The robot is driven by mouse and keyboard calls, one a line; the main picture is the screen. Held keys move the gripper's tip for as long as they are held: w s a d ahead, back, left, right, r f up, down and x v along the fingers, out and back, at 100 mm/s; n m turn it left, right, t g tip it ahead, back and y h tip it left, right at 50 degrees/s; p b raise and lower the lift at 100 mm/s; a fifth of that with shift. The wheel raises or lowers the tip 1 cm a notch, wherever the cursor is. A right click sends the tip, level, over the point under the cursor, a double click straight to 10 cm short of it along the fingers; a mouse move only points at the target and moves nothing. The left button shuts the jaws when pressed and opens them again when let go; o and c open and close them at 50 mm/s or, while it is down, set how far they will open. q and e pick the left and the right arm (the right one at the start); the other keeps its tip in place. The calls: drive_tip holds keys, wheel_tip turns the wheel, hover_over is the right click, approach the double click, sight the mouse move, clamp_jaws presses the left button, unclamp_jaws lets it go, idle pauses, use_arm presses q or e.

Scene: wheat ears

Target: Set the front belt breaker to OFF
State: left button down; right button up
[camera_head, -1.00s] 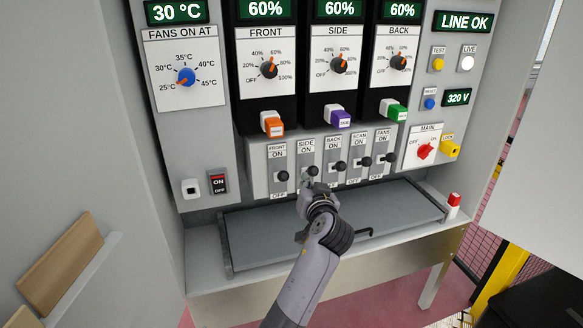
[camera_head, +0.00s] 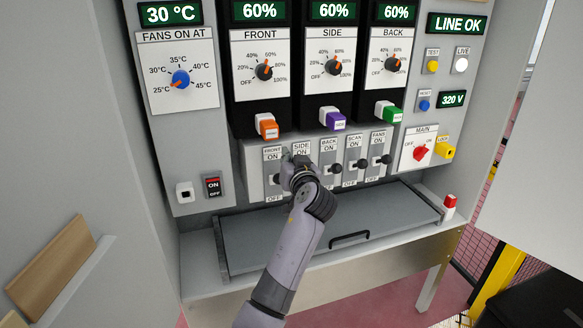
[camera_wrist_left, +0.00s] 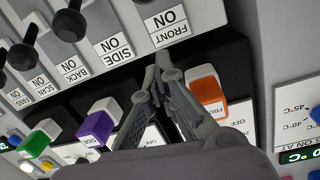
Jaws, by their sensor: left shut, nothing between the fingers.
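The belt breakers sit in a row on the grey panel, with ON labels above and OFF labels below. The front belt breaker's black knob (camera_head: 277,180) is at the left end, partly hidden by my left gripper (camera_head: 290,161). Its FRONT ON label (camera_wrist_left: 168,25) shows in the left wrist view, with only a bit of the lever (camera_wrist_left: 144,2) at the top edge. I cannot tell its lever position for sure. My left gripper (camera_wrist_left: 166,70) is shut and empty, its tips by the front and side ON labels. Whether it touches the lever is unclear. My right gripper is not in view.
The side breaker is mostly hidden behind my gripper; the back breaker knob (camera_head: 335,168) is to its right. Orange (camera_head: 267,126) and purple (camera_head: 334,121) blocks stick out above. A grey shelf (camera_head: 260,250) with a handle lies below. A display (camera_head: 457,24) reads LINE OK.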

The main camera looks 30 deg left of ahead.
use_arm(q)
drive_tip(key=w+a+f, duration=0.1)
drive_tip(key=w+a+f+b, duration=0.1)
drive_tip(key=f, duration=0.1)
drive_tip(key=shift+a+b, duration=0.25)
drive_tip(key=shift+b, duration=0.05)
drive_tip(key=shift+s+d+f, duration=0.2)
drive_tip(key=shift+s+f, duration=0.25)
drive_tip(key=shift+f, duration=0.05)
